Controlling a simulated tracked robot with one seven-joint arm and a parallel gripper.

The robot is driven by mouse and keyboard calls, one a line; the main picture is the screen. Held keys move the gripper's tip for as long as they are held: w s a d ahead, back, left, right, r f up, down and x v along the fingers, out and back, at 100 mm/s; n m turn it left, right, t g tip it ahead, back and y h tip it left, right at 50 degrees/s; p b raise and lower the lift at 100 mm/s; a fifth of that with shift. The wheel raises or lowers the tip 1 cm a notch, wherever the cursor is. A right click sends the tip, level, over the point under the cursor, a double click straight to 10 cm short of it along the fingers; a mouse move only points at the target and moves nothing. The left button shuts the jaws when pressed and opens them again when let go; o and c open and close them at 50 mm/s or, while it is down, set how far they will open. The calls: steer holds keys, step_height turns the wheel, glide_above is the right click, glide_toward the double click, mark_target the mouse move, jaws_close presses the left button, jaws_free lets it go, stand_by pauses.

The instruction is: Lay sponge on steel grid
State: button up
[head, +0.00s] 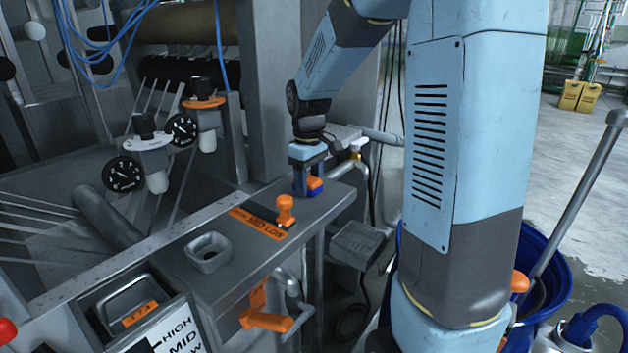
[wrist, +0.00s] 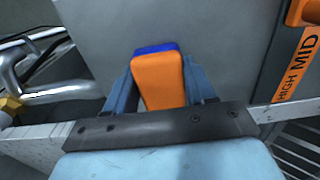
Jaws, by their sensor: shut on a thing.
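The sponge is an orange and blue block (head: 315,184) in the head view; it also fills the middle of the wrist view (wrist: 158,82). My gripper (head: 307,180) is shut on it, with a blue finger on each side. The sponge is over the far right end of the grey steel worktop (head: 225,290), at or just above its surface; I cannot tell whether it touches.
An orange knob (head: 285,211) stands on the worktop beside a HIGH MID LOW label, with a square metal cup (head: 208,252) nearer. A blue bucket (head: 550,290) stands at right.

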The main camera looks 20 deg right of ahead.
steer(key=shift+f, duration=0.25)
